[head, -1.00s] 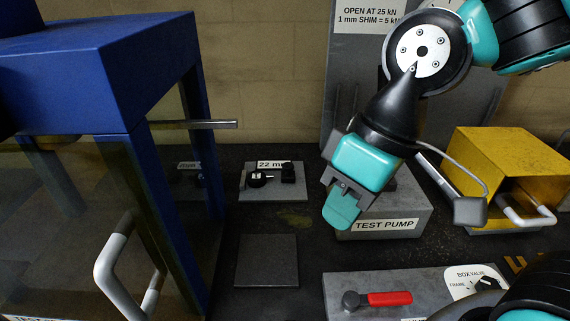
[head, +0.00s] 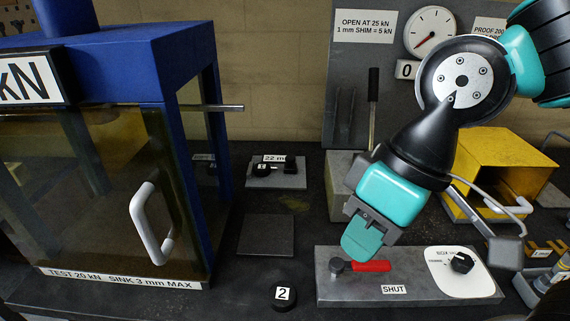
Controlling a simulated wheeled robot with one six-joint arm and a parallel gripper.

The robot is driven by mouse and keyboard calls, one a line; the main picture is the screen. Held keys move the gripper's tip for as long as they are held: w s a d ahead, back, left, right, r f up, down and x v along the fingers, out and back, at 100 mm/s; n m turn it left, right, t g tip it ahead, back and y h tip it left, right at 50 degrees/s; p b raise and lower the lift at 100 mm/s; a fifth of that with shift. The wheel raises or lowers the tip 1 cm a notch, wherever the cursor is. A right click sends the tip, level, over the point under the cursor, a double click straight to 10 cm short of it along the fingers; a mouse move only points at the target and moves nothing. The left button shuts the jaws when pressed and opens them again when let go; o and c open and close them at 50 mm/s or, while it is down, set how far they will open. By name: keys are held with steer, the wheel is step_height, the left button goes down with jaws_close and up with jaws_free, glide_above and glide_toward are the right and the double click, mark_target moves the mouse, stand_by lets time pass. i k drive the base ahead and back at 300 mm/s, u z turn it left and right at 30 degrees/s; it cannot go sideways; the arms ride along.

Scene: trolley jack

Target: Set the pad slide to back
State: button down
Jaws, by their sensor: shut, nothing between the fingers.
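My gripper (head: 362,243) is shut and empty. It shows in front of the red lever on the grey valve block, hiding part of it; I cannot tell whether they touch. No part is labelled as the pad slide. A bare metal rod (head: 222,107) sticks out to the right from the blue press frame (head: 130,72), well left of my gripper. I cannot tell whether the rod belongs to the slide. The press has a see-through door (head: 85,185) with a white handle (head: 150,222), and it appears closed. The inside is dim.
The valve block (head: 350,291) carries the red lever (head: 372,266), a SHUT label and a black knob (head: 462,263). A black puck marked 2 (head: 283,297), a flat grey plate (head: 266,235) and a 22 mm stand (head: 275,178) are left of it. A yellow box (head: 490,160) stands right.

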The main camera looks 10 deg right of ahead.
mark_target(290, 167)
steer(key=k, duration=0.25)
steer(key=u, duration=0.4)
steer(key=i, duration=1.1)
steer(key=z, duration=0.15)
